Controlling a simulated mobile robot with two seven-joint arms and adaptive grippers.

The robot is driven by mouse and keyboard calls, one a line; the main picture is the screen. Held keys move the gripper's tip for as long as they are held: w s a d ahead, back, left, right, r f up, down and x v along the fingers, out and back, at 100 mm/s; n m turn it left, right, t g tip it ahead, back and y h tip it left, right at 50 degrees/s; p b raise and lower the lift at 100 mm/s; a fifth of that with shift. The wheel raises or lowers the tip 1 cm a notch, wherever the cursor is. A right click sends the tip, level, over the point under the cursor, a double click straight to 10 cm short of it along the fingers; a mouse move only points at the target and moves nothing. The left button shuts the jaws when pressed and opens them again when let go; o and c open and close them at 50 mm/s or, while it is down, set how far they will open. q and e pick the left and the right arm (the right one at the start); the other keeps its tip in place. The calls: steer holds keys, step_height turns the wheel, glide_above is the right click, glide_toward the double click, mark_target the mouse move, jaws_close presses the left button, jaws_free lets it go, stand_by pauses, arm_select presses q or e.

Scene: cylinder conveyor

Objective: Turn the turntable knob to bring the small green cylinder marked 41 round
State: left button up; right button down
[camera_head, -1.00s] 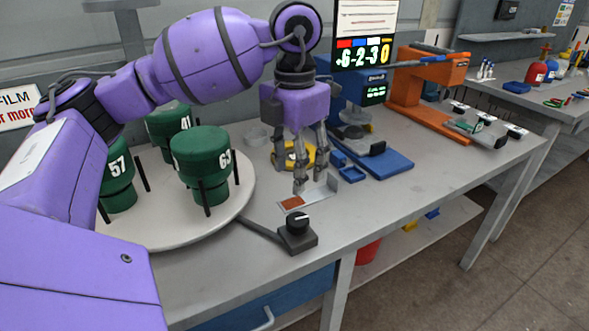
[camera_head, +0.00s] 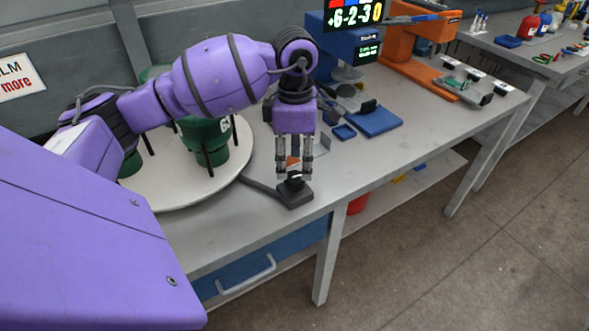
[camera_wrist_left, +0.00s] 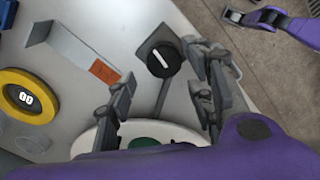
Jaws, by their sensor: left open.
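The turntable (camera_head: 180,192) is a pale disc at the left of the table, carrying green cylinders. A sliver of green (camera_head: 154,73) shows behind my left arm where the cylinder marked 41 stood in view; its number is hidden. A larger green cylinder (camera_head: 205,142) stands nearer the front, partly covered by my arm. The black knob (camera_head: 294,184) sits on a dark base at the front edge. My left gripper (camera_head: 293,174) is open, pointing down just above the knob. In the left wrist view the knob (camera_wrist_left: 160,58) lies ahead of the parted fingers (camera_wrist_left: 165,88). My right gripper (camera_wrist_left: 246,17) shows partly at the upper right.
A metal bracket with an orange-red patch (camera_wrist_left: 104,71) and a yellow ring (camera_wrist_left: 27,95) lie near the knob. A blue stand (camera_head: 375,122) and an orange stand (camera_head: 415,70) are farther right. The table's front edge is close to the knob.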

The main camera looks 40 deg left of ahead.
mark_target(295, 175)
arm_select(q)
steer(key=shift+f, duration=2.05)
